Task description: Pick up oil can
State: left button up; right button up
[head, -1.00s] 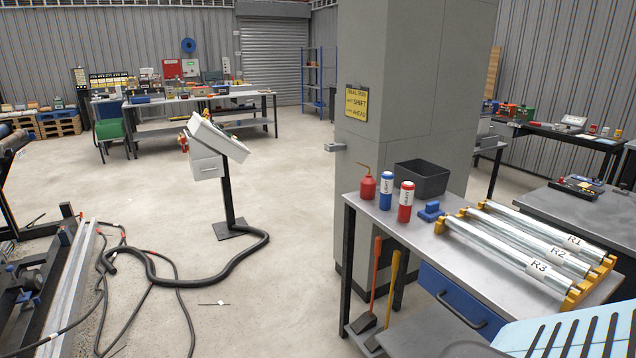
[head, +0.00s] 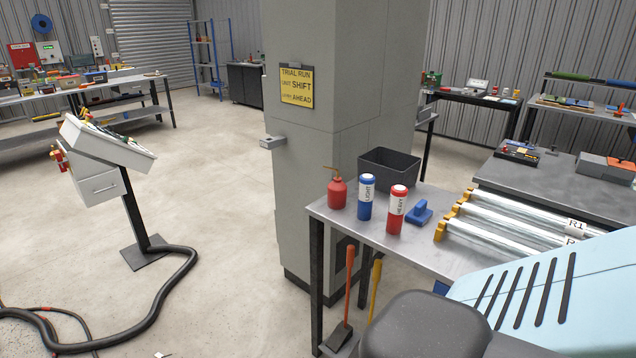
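The oil can (head: 337,192) is a small red can with a thin brownish spout. It stands upright at the far left corner of the metal workbench (head: 440,262) in the head view. A blue bottle marked LIGHT (head: 366,198) and a red bottle marked HEAVY (head: 395,211) stand to its right. Pale blue and dark grey parts of my own body fill the lower right. Neither of my grippers shows in this view.
A black bin (head: 388,172) sits behind the bottles, and a blue block-like item (head: 419,212) lies right of them. Silver rollers (head: 515,225) lie further right. A grey pillar (head: 335,110) stands behind the bench. Open floor with a black hose (head: 170,300) lies left.

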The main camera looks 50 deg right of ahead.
aim_at(337, 189)
jog(key=i+j+z, duration=0.1)
jog(key=i+z, duration=0.3)
jog(key=i, duration=0.15)
jog(key=i+j+z, duration=0.25)
jog(key=i+z, duration=0.2)
jog(key=i+j+z, duration=0.1)
jog(key=i+z, duration=0.25)
jog(key=i+j+z, duration=0.15)
jog(key=z, duration=0.2)
jog(key=i+j+z, duration=0.2)
jog(key=z, duration=0.15)
jog(key=i+j+z, duration=0.4)
jog(key=j+z, duration=0.2)
jog(key=j, duration=0.15)
